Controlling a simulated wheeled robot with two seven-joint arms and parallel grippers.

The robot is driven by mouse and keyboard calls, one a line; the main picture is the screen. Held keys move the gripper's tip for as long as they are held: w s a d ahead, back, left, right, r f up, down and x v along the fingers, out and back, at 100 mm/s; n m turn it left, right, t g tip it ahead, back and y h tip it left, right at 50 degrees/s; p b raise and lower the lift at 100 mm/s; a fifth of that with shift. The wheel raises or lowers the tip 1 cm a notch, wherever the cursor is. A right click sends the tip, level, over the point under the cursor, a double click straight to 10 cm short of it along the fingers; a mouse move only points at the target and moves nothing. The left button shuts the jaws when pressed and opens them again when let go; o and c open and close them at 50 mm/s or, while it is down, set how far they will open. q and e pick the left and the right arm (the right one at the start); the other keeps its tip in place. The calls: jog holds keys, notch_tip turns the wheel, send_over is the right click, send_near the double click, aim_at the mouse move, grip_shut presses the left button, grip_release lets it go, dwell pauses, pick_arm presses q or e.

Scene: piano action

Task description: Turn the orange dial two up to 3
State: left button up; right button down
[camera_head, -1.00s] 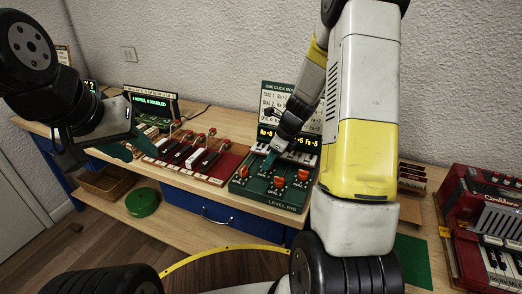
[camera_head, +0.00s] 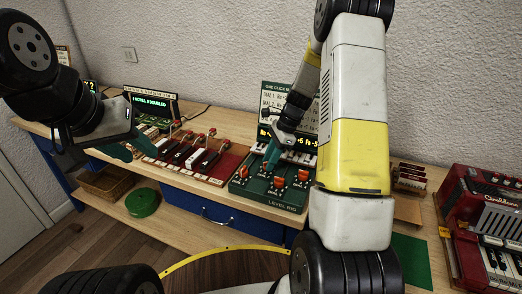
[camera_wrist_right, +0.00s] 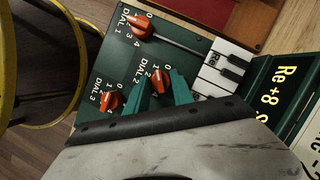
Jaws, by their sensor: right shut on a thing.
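The orange dial two (camera_wrist_right: 160,82) sits on the green panel (camera_wrist_right: 112,62) beside its DIAL 2 label in the right wrist view. My right gripper (camera_wrist_right: 162,88) has its teal fingers on either side of this dial and is shut on it. In the head view my right gripper (camera_head: 270,160) reaches down to the panel and covers part of it. The dial's exact pointer setting is hard to read. My left gripper (camera_head: 130,148) is open and empty at the left, over the bench.
Dial one (camera_wrist_right: 140,25) and dial three (camera_wrist_right: 110,100) are close beside the right gripper. A small keyboard (camera_wrist_right: 226,66) and a display (camera_wrist_right: 292,90) stand behind. A red accordion-like instrument (camera_head: 490,220) is at the far right.

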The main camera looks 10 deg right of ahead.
jog(key=n+g, duration=0.1)
jog(key=n, duration=0.1)
jog(key=n+g, duration=0.1)
jog(key=n, duration=0.2)
jog(key=shift+w+n+h, duration=0.2)
jog(key=shift+n+h, duration=0.1)
jog(key=shift+h, duration=0.1)
jog(key=n+g+h, duration=0.1)
jog(key=n, duration=0.3)
jog(key=shift+a, duration=0.1)
jog(key=n+h, duration=0.1)
jog(key=n, duration=0.1)
jog(key=n+g, duration=0.1)
jog(key=n, duration=0.2)
jog(key=shift+w+a+h, duration=0.1)
jog(key=shift+a+h, duration=0.05)
jog(key=shift+h, duration=0.25)
jog(key=n+h, duration=0.1)
jog(key=n, duration=0.3)
jog(key=shift+a+n+h, duration=0.1)
jog(key=shift+n+h, duration=0.3)
jog(key=c, duration=1.1)
grip_release()
jog(key=v, duration=0.7)
jog(key=shift+w+a+r, duration=0.1)
jog(key=shift+w+r, duration=0.1)
jog(key=shift+r, duration=0.15)
